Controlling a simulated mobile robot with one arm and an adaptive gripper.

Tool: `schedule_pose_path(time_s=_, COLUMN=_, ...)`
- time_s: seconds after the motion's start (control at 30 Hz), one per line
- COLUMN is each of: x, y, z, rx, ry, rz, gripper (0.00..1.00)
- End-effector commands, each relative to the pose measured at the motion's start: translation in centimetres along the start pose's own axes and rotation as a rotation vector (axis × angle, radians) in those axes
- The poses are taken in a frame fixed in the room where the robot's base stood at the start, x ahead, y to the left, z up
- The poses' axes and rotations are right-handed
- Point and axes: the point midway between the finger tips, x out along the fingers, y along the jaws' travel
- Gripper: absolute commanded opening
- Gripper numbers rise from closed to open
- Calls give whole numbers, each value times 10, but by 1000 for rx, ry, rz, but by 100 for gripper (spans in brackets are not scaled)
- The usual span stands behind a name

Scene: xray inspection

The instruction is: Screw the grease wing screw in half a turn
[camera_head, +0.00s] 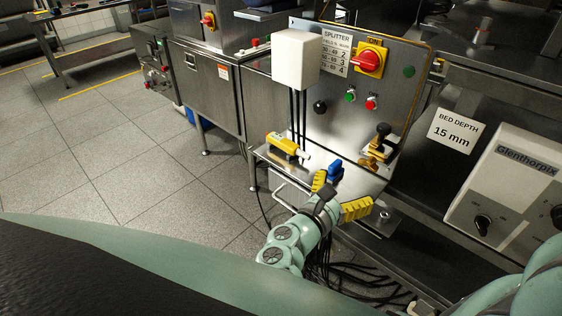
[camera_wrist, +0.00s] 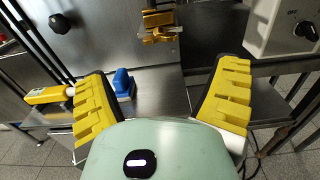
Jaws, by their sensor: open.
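A brass-coloured fitting (camera_head: 376,152) with a black knob on top stands at the lower right of the splitter panel. Brass wing-like parts (camera_wrist: 158,37) show at the top centre of the wrist view. They look like the grease wing screw, but which part is the screw is hard to tell. My gripper (camera_head: 338,194) has yellow ridged fingers spread wide. In the wrist view my gripper (camera_wrist: 162,90) has nothing between its fingertips, and the brass parts lie beyond them, apart from both fingers.
A blue block (camera_head: 336,171) sits on the metal shelf, close beyond the left finger in the wrist view. A yellow and white tool (camera_head: 283,144) lies further left. The splitter panel (camera_head: 335,115) rises behind with knobs and buttons. A Glenthorpix control box (camera_head: 510,180) stands at right.

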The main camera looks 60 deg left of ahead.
Motion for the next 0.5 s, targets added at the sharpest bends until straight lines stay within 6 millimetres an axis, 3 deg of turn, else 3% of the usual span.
schedule_pose_path(time_s=0.3, x=67, y=-1, z=2, rx=1, ry=-1, rz=-5, gripper=87)
schedule_pose_path(time_s=0.5, x=92, y=0, z=0, rx=0, ry=0, rz=-3, gripper=87)
